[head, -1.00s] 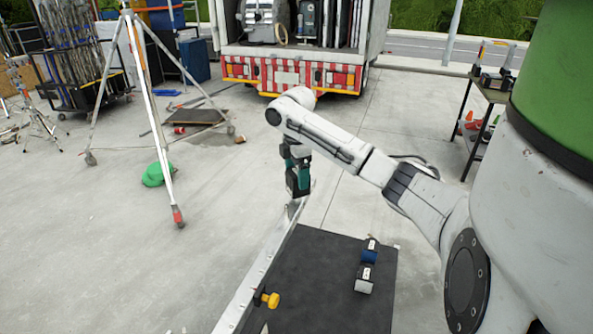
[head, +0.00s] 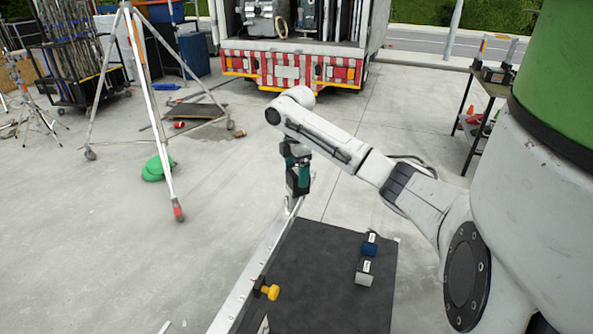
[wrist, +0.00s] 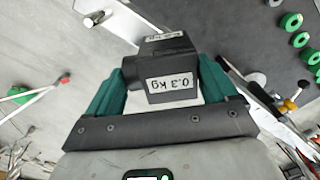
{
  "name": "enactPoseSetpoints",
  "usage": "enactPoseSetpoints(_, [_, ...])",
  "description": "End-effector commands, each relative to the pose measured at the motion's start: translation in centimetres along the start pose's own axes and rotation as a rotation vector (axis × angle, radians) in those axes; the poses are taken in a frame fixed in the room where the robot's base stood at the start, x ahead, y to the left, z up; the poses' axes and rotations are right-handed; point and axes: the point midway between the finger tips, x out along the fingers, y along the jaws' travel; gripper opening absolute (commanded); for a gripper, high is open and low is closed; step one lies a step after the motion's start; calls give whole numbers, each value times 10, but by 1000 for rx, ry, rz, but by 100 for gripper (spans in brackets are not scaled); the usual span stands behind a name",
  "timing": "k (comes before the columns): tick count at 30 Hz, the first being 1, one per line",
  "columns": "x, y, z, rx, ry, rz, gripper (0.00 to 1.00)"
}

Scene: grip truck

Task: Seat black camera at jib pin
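My gripper (head: 298,172) is shut on the black camera. In the wrist view the black camera (wrist: 172,68), a dark block with a round part on one side and a "0.3 kg" label, sits between the teal fingers. In the head view the camera (head: 298,188) hangs below the gripper, just over the far end of the pale jib beam (head: 256,268). I cannot tell whether it touches the beam. The jib pin is not clearly visible; the camera may hide it. A yellow knob (head: 268,290) sits on the beam's near part.
A dark mat or board (head: 320,290) lies right of the beam, with a blue-topped weight (head: 369,248) and a grey one (head: 366,271) on it. A white tripod leg (head: 160,120) and green bag (head: 157,168) stand left. A truck (head: 290,68) is behind. Open concrete lies between.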

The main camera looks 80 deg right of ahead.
Motion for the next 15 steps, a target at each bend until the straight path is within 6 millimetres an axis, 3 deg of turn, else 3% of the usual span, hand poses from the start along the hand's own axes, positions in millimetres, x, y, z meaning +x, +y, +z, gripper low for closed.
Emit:
enactPoseSetpoints(4, [0, 0, 0, 0, 0, 1, 100])
enactPoseSetpoints(11, [0, 0, 0, 0, 0, -1, 100])
enactPoseSetpoints(15, [-10, 1, 0, -1, 0, 2, 100])
